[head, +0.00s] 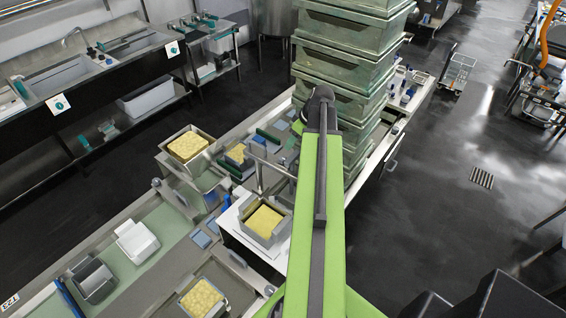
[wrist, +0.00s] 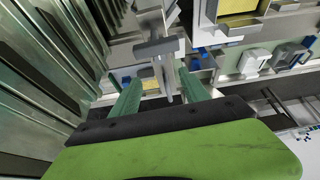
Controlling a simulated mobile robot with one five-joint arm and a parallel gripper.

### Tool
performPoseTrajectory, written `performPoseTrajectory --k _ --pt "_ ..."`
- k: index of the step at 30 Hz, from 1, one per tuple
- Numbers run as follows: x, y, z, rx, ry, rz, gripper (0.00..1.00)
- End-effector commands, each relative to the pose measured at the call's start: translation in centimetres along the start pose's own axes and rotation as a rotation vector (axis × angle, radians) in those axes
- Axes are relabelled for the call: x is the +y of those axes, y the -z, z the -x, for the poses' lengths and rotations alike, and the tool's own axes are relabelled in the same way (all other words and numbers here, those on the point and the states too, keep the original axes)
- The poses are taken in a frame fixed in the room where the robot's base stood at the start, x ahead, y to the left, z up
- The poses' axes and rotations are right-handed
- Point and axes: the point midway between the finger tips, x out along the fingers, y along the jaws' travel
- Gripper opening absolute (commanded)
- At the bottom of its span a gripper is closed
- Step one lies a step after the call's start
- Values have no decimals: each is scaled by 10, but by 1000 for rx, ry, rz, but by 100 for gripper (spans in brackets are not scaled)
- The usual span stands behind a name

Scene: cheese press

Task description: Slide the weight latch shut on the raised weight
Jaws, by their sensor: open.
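In the head view a press-like stand with a grey upright and arm (head: 263,168) rises beside a square metal mould (head: 283,233) holding yellow cheese (head: 264,221). My green arm hides what lies to its right, and my gripper's fingers are hidden there. In the wrist view my gripper (wrist: 158,77) is open, with two green fingers apart and nothing held. A grey bar (wrist: 155,47) with an upright piece shows beyond and between the fingertips; I cannot tell whether they touch. I cannot single out the weight or its latch for sure.
A tall stack of green crates (head: 345,60) stands close by my arm, and ribbed metal shapes fill the wrist view's left side. A white tub (head: 137,240) and another cheese mould (head: 186,146) are on the benches. Dark floor (head: 450,190) lies open at right.

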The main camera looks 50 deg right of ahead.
Motion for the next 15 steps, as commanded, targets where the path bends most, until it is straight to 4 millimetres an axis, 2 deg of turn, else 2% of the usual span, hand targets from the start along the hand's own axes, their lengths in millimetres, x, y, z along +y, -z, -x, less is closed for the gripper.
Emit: performPoseTrajectory --k 1,15 --pt "0 -4 -22 0 0 2 53" --pt "1 -3 -122 0 -1 0 53"
